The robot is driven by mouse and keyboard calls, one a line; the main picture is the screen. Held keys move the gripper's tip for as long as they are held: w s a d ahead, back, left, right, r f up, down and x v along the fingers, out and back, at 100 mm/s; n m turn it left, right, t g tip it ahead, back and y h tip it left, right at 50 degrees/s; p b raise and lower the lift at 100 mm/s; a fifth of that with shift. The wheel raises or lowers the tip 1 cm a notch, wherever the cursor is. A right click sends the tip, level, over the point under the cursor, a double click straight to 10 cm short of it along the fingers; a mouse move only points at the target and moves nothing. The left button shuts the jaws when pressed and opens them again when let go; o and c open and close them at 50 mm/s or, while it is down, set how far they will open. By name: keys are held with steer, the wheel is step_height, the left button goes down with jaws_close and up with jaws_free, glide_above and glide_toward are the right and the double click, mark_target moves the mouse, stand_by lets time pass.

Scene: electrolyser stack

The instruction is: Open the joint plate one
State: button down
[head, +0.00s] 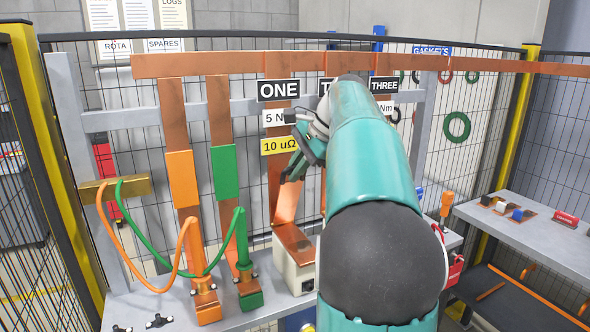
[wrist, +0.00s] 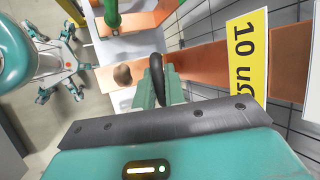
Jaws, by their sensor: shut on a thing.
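Under the black ONE sign (head: 279,90), a copper bar (head: 276,175) runs down to a light box with a copper top (head: 295,243). A brighter copper piece, which looks like joint plate one (head: 287,203), slants at the bar's lower end. My gripper (head: 290,175) is at this piece's upper end, beside the bar. In the wrist view, my gripper (wrist: 160,92) is shut on a dark curved handle (wrist: 157,68), with copper (wrist: 205,62) behind it. The handle's joint with the plate is hidden.
A grey bench (head: 530,230) with small parts stands at right. A yellow 10 uΩ label (wrist: 245,62) is close to my wrist.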

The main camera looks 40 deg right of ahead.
steer(key=shift+a, duration=0.15)
steer(key=c, duration=1.6)
jaws_free()
steer(key=shift+o, duration=0.6)
steer(key=shift+r, duration=0.1)
steer(key=v, duration=1.3)
steer(key=shift+r, duration=0.25)
steer(key=shift+s, duration=0.15)
